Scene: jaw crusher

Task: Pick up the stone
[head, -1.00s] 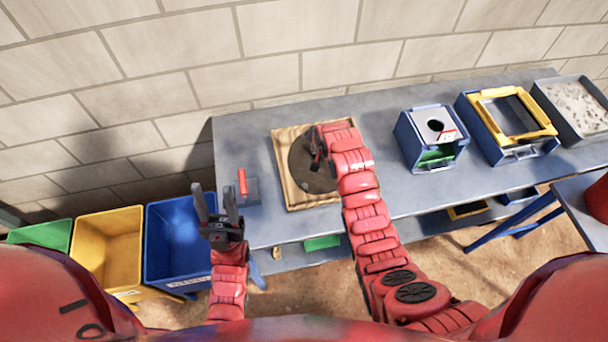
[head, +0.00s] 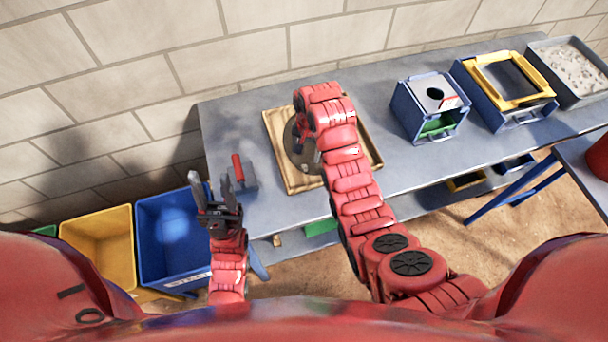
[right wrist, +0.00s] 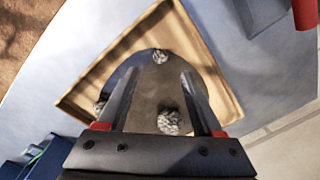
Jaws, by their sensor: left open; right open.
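Several grey, rough stones lie on a round dark plate in a wooden tray (head: 282,177). In the right wrist view one stone (right wrist: 171,122) is between my right fingers, near the palm in the picture. Another stone (right wrist: 160,57) is beyond the fingertips, and a third (right wrist: 100,106) is partly hidden by the left finger. My right gripper (right wrist: 158,76) is open above the plate; I cannot tell its exact height. In the head view my right arm hides much of the plate.
The grey bench (head: 385,165) carries a red-handled item (head: 241,172), a blue box with a round hole (head: 430,105), a yellow-framed blue box (head: 505,85) and a gravel tray (head: 570,70). Blue (head: 172,235) and yellow (head: 97,240) bins stand at left.

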